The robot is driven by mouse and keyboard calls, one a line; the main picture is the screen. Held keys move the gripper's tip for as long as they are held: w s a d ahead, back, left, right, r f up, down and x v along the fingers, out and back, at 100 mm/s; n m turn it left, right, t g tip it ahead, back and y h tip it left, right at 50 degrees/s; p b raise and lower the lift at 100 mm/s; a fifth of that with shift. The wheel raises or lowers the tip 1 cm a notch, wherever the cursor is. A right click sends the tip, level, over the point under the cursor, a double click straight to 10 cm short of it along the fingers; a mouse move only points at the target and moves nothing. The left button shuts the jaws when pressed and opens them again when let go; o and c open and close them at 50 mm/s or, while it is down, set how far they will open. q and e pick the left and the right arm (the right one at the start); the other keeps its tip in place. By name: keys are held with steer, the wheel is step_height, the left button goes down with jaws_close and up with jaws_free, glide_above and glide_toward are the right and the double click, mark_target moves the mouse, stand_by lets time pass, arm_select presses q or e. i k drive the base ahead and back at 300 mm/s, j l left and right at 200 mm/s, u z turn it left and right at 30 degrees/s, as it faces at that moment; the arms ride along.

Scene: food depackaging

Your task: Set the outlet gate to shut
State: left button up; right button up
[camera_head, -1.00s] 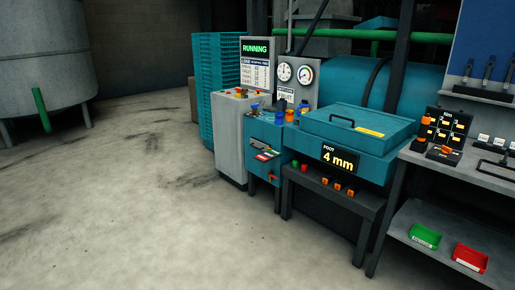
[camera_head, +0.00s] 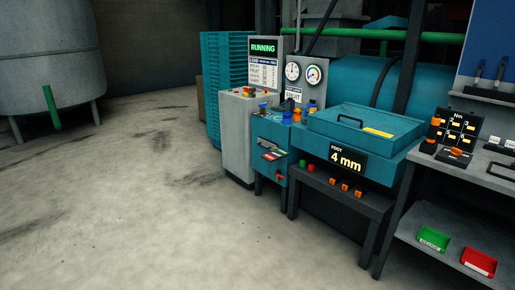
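Neither of my grippers is in view. The teal machine (camera_head: 362,133) has a closed lid with a black handle and a "FOOT 4 mm" sign (camera_head: 347,158). A smaller teal cabinet (camera_head: 267,181) stands at its left end, with blue and orange knobs (camera_head: 287,117) on top.
A grey control cabinet (camera_head: 236,138) with buttons stands beside a screen (camera_head: 264,46) reading "RUNNING". Two gauges are on a grey panel. A workbench (camera_head: 489,176) at right holds tools, with a green bin (camera_head: 434,240) and red bin (camera_head: 479,262) below.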

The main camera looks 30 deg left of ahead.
mark_target(266, 145)
steer(key=i+j+u, duration=0.2)
steer(key=u, duration=0.2)
steer(key=i+u, duration=0.55)
steer(key=i, duration=0.5)
steer(key=i+u, duration=0.1)
steer(key=i, duration=0.55)
steer(key=i+l+u, duration=0.1)
steer(key=i, duration=0.5)
steer(key=i+l+u, duration=0.1)
steer(key=i, duration=0.5)
steer(key=i+l, duration=0.15)
steer(key=i, duration=0.25)
steer(key=i+l, duration=0.15)
steer(key=i, duration=0.25)
